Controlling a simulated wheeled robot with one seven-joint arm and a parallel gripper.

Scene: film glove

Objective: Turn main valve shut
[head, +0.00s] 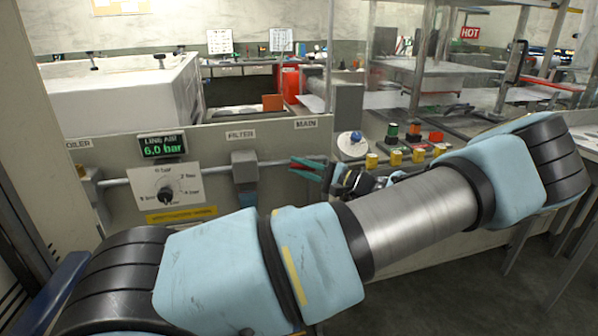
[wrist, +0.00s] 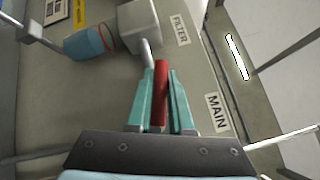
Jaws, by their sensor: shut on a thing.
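The main valve's red handle (wrist: 160,95) lies between the teal fingers of my gripper (wrist: 160,76) in the wrist view. My gripper is shut on it. The handle runs roughly in line with the pipe that comes from the filter. In the head view the gripper (head: 308,170) is at the panel below the MAIN label (head: 306,124), and a bit of the red handle (head: 309,161) shows between the fingers. The valve body is hidden behind the fingers. The LINE AIR display (head: 163,145) reads 6.0 bar.
A grey filter block (head: 245,167) sits on the pipe left of my gripper. A rotary knob (head: 166,194) is on a white plate further left. My arm crosses the foreground.

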